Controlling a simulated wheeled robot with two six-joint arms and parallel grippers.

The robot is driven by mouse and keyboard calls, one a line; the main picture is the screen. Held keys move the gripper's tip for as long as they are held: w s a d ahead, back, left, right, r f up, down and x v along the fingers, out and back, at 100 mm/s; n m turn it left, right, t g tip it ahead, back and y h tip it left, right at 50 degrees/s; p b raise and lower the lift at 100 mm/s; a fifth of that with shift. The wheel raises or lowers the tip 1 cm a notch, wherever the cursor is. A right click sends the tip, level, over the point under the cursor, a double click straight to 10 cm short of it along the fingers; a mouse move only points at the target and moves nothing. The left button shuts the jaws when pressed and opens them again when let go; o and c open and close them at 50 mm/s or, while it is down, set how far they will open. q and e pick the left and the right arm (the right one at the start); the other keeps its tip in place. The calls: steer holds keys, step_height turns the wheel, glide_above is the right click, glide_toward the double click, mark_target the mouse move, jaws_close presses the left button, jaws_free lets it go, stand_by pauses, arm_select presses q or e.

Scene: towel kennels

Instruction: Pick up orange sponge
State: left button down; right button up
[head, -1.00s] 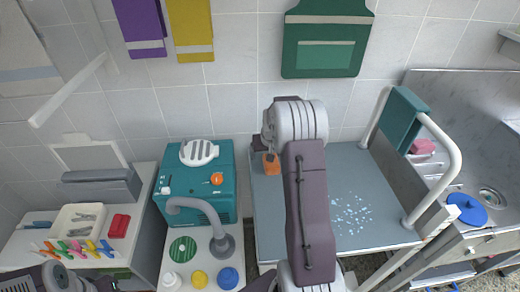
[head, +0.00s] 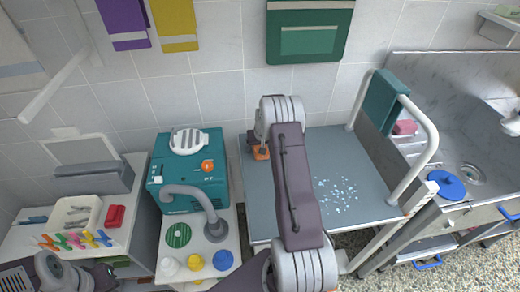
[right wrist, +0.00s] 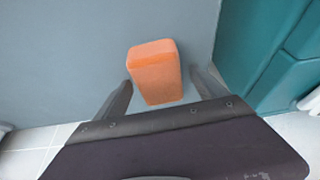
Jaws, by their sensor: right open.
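The orange sponge (head: 262,153) lies on the grey-blue table top (head: 335,160) near its back left corner. In the right wrist view the sponge (right wrist: 155,72) shows as an upright orange block between my two fingers, with a gap on each side. My right gripper (right wrist: 163,90) is open around it and not shut on it. In the head view my right gripper (head: 257,143) is small, dark and partly hidden by its own wrist. My left arm shows at the bottom left corner, and its gripper's jaws cannot be made out.
A teal machine (head: 188,170) with a grey hose stands left of the table. A white rail with a teal towel (head: 386,100) borders the table's right side, beside a metal sink (head: 465,175). Pale blue specks (head: 335,195) lie on the table. A tray (head: 75,222) and red block stand far left.

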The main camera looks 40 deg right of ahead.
steer(key=shift+w+d+f, duration=0.1)
steer(key=shift+f, duration=0.2)
steer(key=shift+r, duration=0.1)
steer(key=shift+f, duration=0.25)
steer(key=c, duration=1.4)
